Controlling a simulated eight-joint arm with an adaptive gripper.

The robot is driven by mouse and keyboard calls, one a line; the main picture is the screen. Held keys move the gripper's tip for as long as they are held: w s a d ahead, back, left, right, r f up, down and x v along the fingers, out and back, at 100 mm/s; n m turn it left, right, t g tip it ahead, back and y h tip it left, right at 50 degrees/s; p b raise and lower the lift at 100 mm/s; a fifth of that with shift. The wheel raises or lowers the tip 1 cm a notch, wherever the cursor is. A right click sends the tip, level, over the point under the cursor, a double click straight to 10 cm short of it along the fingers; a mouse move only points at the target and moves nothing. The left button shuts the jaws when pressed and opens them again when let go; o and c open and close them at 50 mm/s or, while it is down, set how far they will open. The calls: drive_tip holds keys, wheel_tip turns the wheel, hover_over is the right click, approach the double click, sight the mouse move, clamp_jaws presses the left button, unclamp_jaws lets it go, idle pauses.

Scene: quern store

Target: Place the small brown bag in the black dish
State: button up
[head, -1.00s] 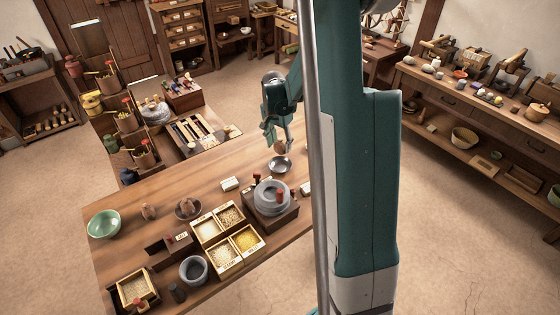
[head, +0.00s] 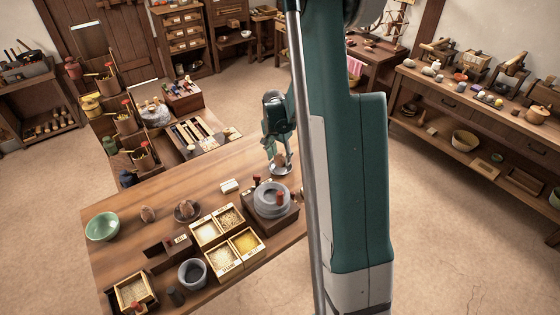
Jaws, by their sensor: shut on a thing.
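My gripper (head: 279,160) points down at the far edge of the table, shut on a small brown thing (head: 280,159) that looks like the small brown bag. The fingers partly hide it. It is at a round, shiny grey dish (head: 281,171); I cannot tell whether it touches the dish. A darker, nearly black dish (head: 178,216) stands left of the middle with a brown lump (head: 186,207) in it. Another small brown lump (head: 148,214) stands on the bare table to its left.
The wooden table (head: 130,196) also holds a green bowl (head: 102,226), a stone quern (head: 271,199), a white block (head: 229,186), boxes of grain (head: 229,239) and a grey mortar (head: 193,272). A side table with tools (head: 200,134) stands behind. My arm hides the table's right end.

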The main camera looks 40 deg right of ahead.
sight(278, 158)
drive_tip(key=shift+f, duration=1.1)
drive_tip(key=shift+f+b, duration=0.4)
drive_tip(key=shift+b, duration=0.1)
drive_tip(key=o, duration=0.9)
drive_tip(key=shift+o, duration=0.2)
drive_tip(key=shift+r, duration=0.2)
drive_tip(key=shift+r+p, duration=0.35)
drive_tip(key=shift+p, duration=0.15)
drive_tip(key=shift+s+a+r+p, duration=0.1)
drive_tip(key=shift+a+r+p, duration=0.15)
drive_tip(key=shift+r, duration=1.7)
drive_tip(key=shift+s+a+r+p, duration=0.1)
drive_tip(key=shift+a+r+p, duration=0.15)
drive_tip(key=shift+r, duration=1.65)
drive_tip(key=shift+s+a+r+p, duration=0.1)
drive_tip(key=shift+a+r+p, duration=0.15)
drive_tip(key=shift+r, duration=1.7)
drive_tip(key=shift+w, duration=0.1)
